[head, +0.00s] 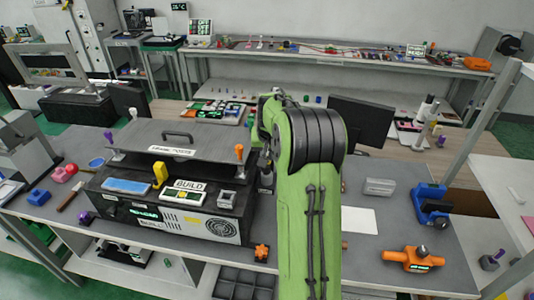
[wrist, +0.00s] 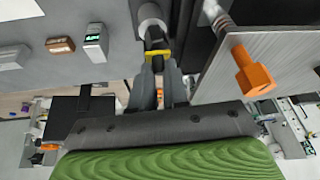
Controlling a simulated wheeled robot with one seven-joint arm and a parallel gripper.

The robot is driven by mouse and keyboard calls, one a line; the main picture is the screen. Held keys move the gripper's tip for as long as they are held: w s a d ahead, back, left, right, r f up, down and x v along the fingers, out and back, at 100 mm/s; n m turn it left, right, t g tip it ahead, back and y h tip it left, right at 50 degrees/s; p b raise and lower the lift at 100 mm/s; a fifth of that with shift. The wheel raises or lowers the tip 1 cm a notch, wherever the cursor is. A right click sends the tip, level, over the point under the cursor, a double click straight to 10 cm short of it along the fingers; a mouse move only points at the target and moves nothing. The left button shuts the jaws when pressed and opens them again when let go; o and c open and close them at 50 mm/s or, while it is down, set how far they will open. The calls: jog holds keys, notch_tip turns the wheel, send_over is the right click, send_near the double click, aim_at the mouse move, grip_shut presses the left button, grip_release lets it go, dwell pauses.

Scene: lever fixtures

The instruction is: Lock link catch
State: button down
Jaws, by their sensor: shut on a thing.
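In the wrist view, my gripper (wrist: 158,68) is shut on a small dark piece with a yellow band (wrist: 158,53), which I take to be part of the link catch. A grey cylinder (wrist: 152,15) stands just beyond the fingertips. An orange handle (wrist: 253,72) on a grey plate is to the right of the fingers, apart from them. In the head view, the orange handle (head: 239,152) stands at the right end of the grey lid of the black machine (head: 150,218). My green arm hides the fingertips and the held piece there.
A purple-topped post (head: 109,138) stands at the lid's left. Right of my arm are a blue fixture (head: 430,203) and an orange fixture (head: 413,259), with bare table between.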

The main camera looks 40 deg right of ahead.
jog(key=shift+f+b, duration=0.1)
jog(key=shift+b, duration=0.2)
jog(key=b, duration=0.2)
jog(key=f+b, duration=0.1)
jog(key=b, duration=0.1)
jog(key=shift+s+a+t+h+b, duration=0.15)
jog(key=shift+a+t+h+b, duration=0.1)
jog(key=shift+t+h+b, duration=0.15)
jog(key=t+h+b, duration=0.1)
jog(key=b, duration=0.3)
jog(key=f+h+b, duration=0.1)
jog(key=b, duration=0.2)
jog(key=shift+s+a+t+b, duration=0.35)
jog(key=shift+t+b, duration=0.05)
jog(key=c, duration=1.1)
grip_release()
jog(key=shift+a, duration=0.1)
